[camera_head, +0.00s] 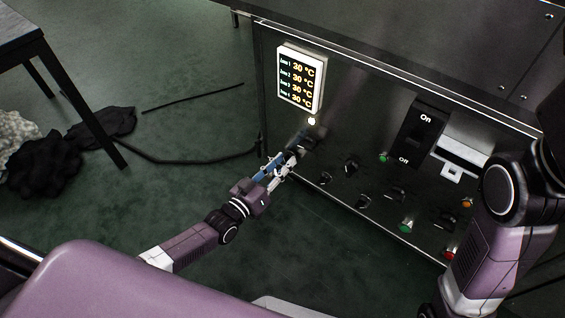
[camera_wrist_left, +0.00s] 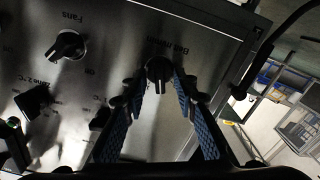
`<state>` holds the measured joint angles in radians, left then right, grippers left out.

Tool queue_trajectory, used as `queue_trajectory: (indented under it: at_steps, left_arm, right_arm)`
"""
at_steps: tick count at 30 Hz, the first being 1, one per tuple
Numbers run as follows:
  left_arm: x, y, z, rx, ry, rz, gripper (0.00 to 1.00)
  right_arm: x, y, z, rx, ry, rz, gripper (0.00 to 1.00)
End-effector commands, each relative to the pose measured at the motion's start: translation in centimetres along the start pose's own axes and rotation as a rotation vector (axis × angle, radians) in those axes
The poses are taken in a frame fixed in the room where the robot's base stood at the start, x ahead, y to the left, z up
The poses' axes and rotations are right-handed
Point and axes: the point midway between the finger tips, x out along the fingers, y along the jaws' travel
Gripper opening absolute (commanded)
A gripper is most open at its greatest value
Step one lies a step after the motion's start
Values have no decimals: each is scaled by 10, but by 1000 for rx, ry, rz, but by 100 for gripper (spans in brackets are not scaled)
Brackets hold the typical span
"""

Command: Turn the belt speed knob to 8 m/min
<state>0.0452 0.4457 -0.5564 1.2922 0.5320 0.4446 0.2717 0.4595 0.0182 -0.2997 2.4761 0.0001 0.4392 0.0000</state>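The belt speed knob (camera_wrist_left: 159,70) is a dark round knob with a raised grip bar, under a partly readable "Belt" label in the left wrist view. My left gripper (camera_wrist_left: 160,85) has its two blue-padded fingers spread, one on each side of the knob. A small gap seems to show on both sides; contact is not clear. In the head view my left gripper (camera_head: 292,153) reaches the left part of the control panel (camera_head: 345,125) and partly hides the knob. The speed marks are not readable. My right arm is at the right; its gripper is out of view.
A Fans knob (camera_wrist_left: 68,46) sits left of the belt knob. A table (camera_head: 30,45) and dark cloth (camera_head: 45,165) are at left.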

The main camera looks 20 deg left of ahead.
Motion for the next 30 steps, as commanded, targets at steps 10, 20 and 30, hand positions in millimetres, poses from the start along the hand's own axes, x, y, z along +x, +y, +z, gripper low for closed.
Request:
queue_trajectory:
  at_steps: [10, 20, 30]
  left_arm:
    - [-42, 0, 2, -1, -3, -1, 27]
    - [-102, 0, 1, 0, -2, 0, 27]
    - [-120, 0, 0, 1, 0, 1, 27]
  right_arm:
    - [0, -1, 0, -1, -2, -4, 63]
    - [-1, -1, 0, -1, -3, -4, 63]
    - [-1, -1, 0, -1, -3, -4, 63]
